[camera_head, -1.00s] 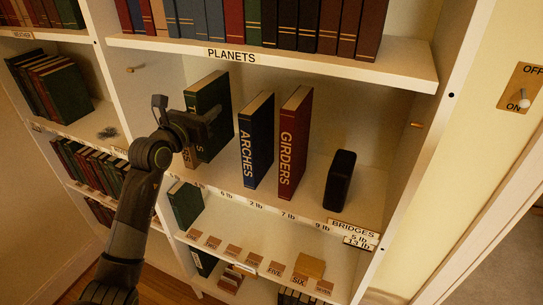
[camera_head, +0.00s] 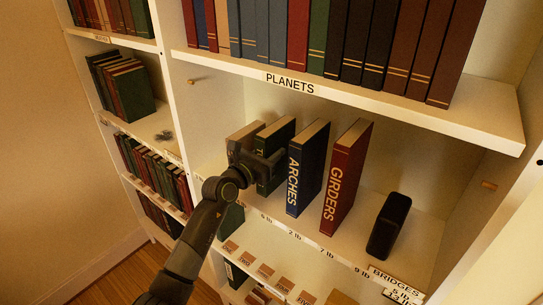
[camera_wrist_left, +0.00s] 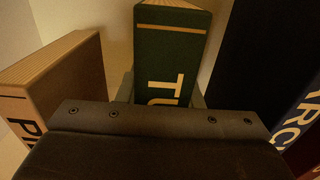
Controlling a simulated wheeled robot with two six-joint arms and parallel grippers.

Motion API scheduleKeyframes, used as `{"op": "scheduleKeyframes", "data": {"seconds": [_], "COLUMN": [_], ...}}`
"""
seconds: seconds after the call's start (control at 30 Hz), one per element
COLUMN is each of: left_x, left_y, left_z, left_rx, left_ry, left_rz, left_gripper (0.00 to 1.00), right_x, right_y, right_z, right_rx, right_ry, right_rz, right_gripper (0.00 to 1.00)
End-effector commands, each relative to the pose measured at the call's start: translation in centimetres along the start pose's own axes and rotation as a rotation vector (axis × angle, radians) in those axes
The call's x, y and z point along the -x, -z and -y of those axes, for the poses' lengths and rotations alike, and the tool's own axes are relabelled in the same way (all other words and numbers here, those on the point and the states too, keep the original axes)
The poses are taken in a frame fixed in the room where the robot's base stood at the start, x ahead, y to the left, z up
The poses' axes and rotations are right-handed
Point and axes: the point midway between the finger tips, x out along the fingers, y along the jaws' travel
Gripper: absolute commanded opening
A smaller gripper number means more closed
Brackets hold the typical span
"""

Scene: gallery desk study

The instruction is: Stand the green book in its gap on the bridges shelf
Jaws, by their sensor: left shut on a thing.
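The green book (camera_head: 282,133) is upright in the grip of my left gripper (camera_head: 266,168), on the bridges shelf (camera_head: 345,240). It stands between a tan book (camera_head: 243,134) on its left and the blue ARCHES book (camera_head: 308,170) on its right. In the left wrist view the green book (camera_wrist_left: 170,50) shows its spine with gold lettering starting "TU", the rest hidden by my gripper. Gaps show on both sides of it, to the tan book (camera_wrist_left: 60,85) and the blue book (camera_wrist_left: 265,70). Its bottom edge is hidden, so I cannot tell whether it touches the shelf. My right gripper is out of view.
The red GIRDERS book (camera_head: 346,180) stands right of ARCHES. A black rounded object (camera_head: 388,226) stands farther right, with free shelf around it. The PLANETS shelf (camera_head: 350,92), full of books, overhangs from above. The BRIDGES label (camera_head: 393,278) is on the front edge.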

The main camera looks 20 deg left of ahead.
Motion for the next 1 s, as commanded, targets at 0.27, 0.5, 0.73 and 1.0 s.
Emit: {"op": "scheduleKeyframes", "data": {"seconds": [0.27,0.5,0.73,1.0], "left_x": [0.0,0.0,0.0,0.0], "left_y": [1.0,1.4,1.6,1.3], "left_z": [0.0,0.0,0.0,0.0], "left_rx": [-0.002,-0.002,-0.001,-0.001], "left_ry": [-0.001,-0.001,-0.001,-0.001], "left_rz": [0.008,0.007,0.000,0.001], "left_gripper": [0.00,0.00,0.54,0.54], "right_x": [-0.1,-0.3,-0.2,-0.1], "right_y": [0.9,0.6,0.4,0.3], "right_z": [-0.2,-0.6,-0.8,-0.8], "right_rx": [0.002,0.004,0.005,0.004], "right_ry": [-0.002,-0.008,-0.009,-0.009], "right_rz": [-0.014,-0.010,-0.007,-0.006], "right_gripper": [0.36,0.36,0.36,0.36]}}
